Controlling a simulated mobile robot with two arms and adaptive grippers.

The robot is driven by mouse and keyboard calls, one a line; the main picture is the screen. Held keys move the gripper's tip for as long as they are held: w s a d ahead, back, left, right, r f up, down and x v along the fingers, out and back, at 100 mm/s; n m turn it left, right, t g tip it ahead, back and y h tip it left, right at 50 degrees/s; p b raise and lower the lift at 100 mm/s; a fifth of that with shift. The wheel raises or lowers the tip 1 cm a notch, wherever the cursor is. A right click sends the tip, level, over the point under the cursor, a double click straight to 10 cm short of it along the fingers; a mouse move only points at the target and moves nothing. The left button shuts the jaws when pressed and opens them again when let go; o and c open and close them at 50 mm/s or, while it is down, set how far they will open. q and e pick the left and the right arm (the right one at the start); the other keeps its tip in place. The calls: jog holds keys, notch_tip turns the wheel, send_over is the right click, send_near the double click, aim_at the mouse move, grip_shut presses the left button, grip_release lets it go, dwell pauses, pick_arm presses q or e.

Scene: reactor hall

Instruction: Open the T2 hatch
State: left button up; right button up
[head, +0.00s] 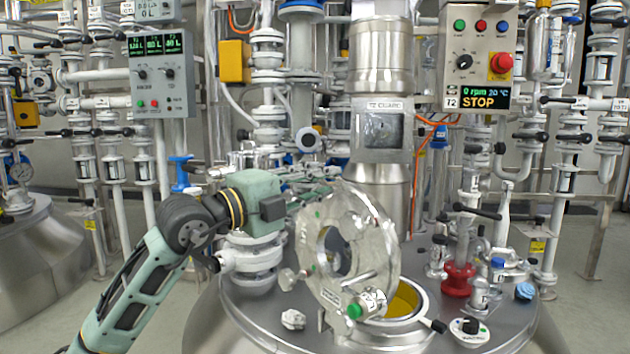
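The T2 hatch lid (312,235), a round metal disc with a sight glass, stands raised and tilted on the reactor's top. Beside it the round hatch opening (404,300) is uncovered and shows yellow inside. A green-ended part (368,304) sits at the lid's lower edge. My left gripper (322,190) is at the lid's upper left edge. Its fingers are small and partly lost against the lid and pipes, so I cannot tell whether they are open or touching it. My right gripper is not in view.
The T2 control box (480,55) reads 0 rpm, 20 °C, STOP. A steel column (382,130) rises behind the lid. A red valve (458,278), other fittings and a black-knobbed round piece (469,330) stand right of the opening. Pipes fill the background.

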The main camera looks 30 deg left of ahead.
pick_arm(q)
jog(key=shift+r, duration=0.15)
jog(key=shift+s+a, duration=0.1)
jog(key=v, duration=1.1)
jog(key=shift+s, duration=0.35)
jog(key=shift+a, duration=0.15)
jog(key=shift+c, duration=0.5)
